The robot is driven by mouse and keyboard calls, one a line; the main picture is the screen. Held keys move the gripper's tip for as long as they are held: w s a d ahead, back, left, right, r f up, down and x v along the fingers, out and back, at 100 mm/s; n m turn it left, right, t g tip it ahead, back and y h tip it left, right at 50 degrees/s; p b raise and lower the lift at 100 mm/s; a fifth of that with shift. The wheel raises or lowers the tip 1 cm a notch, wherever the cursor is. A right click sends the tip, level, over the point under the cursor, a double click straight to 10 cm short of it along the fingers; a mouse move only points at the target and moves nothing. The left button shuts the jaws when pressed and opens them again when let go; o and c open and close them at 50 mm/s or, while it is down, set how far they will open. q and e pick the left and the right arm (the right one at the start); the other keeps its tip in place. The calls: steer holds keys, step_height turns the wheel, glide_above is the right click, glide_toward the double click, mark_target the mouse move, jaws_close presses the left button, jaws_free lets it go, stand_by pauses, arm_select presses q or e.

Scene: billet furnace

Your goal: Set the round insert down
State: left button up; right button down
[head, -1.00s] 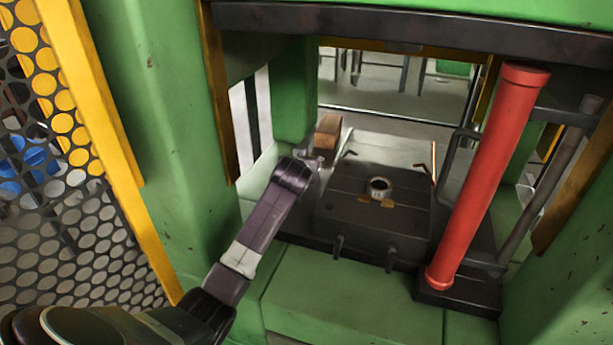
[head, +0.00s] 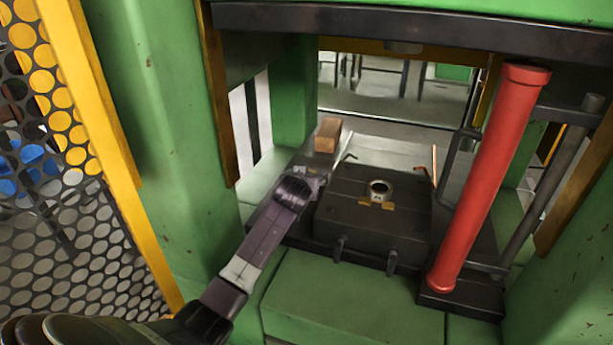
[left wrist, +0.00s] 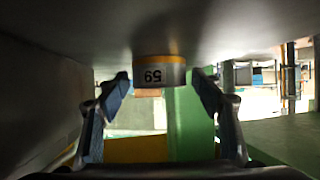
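A round insert (left wrist: 160,72) marked "59", with an orange band, shows in the left wrist view. The picture is upside down there, and the insert appears to rest on the dark grey surface (left wrist: 230,25). My left gripper (left wrist: 161,80) has a fingertip on each side of it, with a narrow gap visible on both sides. In the head view my left gripper (head: 319,179) is low beside the dark die block (head: 345,215), and my arm hides this insert. Another round insert (head: 380,188) sits in the top of the die block. My right gripper is not in view.
A brown billet (head: 327,135) lies behind my left gripper. A red cylinder (head: 490,180) stands to the right of the die block. Green press columns (head: 165,130) flank the opening, and a yellow-framed mesh guard (head: 75,220) is at the left.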

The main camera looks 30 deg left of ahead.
arm_select(q)
steer(key=shift+s, duration=0.1)
steer(key=shift+s+d+r, duration=0.15)
steer(key=shift+s+r, duration=0.05)
steer(key=shift+s, duration=0.05)
steer(key=p+v, duration=0.2)
steer(key=v, duration=0.7)
steer(key=shift+s+d+r+p, duration=0.2)
steer(key=shift+s+p, duration=0.1)
steer(key=shift+p, duration=0.1)
steer(key=shift+s+d+r, duration=0.2)
steer(key=shift+s+r, duration=0.1)
steer(key=shift+s, duration=0.35)
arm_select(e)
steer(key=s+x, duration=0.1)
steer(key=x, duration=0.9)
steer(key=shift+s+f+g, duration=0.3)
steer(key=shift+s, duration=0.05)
arm_select(q)
steer(key=shift+f, duration=0.1)
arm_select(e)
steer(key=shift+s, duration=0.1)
